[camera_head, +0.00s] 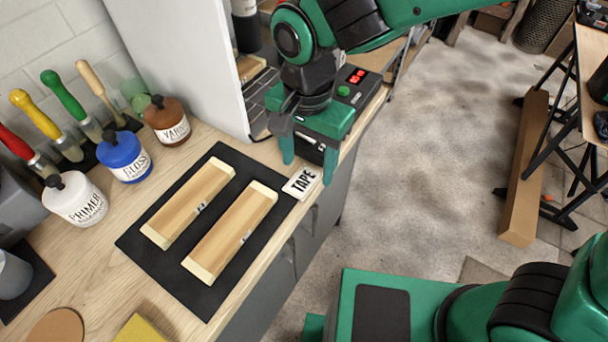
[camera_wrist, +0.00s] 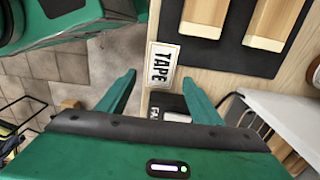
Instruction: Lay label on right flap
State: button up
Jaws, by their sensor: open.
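A white label reading TAPE (camera_head: 302,182) lies flat on the bench by the right edge of a black mat. It also shows in the wrist view (camera_wrist: 162,66). My gripper (camera_head: 306,170) is open above the bench beside the label, with its fingers spread either side of it and nothing held. In the wrist view, my gripper (camera_wrist: 158,78) has its fingertips near the label's lower end. A left wooden piece (camera_head: 188,204) and a right wooden piece (camera_head: 232,232) lie side by side on the mat, each with a small metal part. Which surface is the right flap, I cannot tell.
The black mat (camera_head: 148,240) sits near the bench's front edge. A dark item with partly hidden lettering (camera_wrist: 155,112) lies between my fingers. Primer (camera_head: 76,200), gloss (camera_head: 124,158) and brown (camera_head: 168,122) bottles stand at the left. A white panel (camera_head: 190,60) rises behind.

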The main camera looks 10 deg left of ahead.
jog(key=shift+f, duration=0.8)
jog(key=c, duration=1.1)
jog(key=shift+c, duration=0.7)
